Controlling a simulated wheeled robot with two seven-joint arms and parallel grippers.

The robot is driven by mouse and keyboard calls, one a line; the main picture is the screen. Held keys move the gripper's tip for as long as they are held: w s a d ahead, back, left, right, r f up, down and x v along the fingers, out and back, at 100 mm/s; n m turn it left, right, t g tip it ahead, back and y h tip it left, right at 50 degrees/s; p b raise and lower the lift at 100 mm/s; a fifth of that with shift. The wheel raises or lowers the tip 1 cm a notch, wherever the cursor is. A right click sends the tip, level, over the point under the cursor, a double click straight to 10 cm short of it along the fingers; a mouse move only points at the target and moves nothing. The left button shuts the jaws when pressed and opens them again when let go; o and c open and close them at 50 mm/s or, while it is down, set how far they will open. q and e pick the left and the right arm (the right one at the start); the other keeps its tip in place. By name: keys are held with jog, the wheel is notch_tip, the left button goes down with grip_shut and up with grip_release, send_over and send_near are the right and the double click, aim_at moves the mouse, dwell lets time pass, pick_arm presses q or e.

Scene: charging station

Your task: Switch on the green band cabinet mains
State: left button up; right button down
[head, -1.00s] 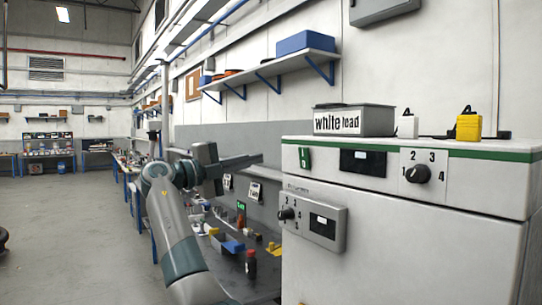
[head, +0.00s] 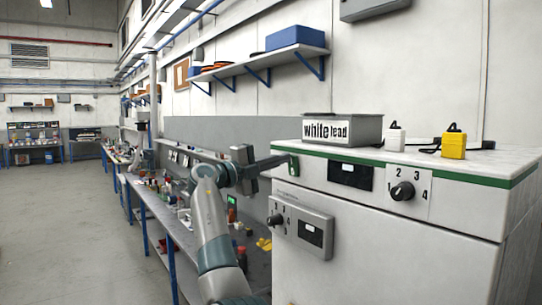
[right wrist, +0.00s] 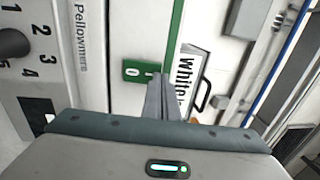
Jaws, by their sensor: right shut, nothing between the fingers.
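The green band cabinet (head: 385,262) is white, with a green stripe (head: 463,179) under its top. Its small green mains switch (head: 294,167) sits at the left end of the upper front panel. In the right wrist view the switch (right wrist: 136,72) shows a 0 mark, and the fingertips overlap its right part. My right gripper (head: 284,159) is shut and empty, its fingertips at the switch's left edge in the head view. It also shows in the right wrist view (right wrist: 162,80). I cannot tell whether it touches the switch. My left gripper is not in view.
The upper panel has a dark display (head: 350,173) and a black dial (head: 402,191). A lower box (head: 301,221) has another dial and display. A "white lead" case (head: 343,129), a white plug (head: 395,139) and a yellow plug (head: 453,143) are on top. A cluttered bench (head: 172,222) is left.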

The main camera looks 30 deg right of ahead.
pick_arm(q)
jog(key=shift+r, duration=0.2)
pick_arm(e)
jog(key=shift+d, duration=0.25)
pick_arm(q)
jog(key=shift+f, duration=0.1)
pick_arm(e)
jog(key=shift+d+r+y, duration=0.2)
jog(key=shift+d+y, duration=0.15)
jog(key=shift+y, duration=0.05)
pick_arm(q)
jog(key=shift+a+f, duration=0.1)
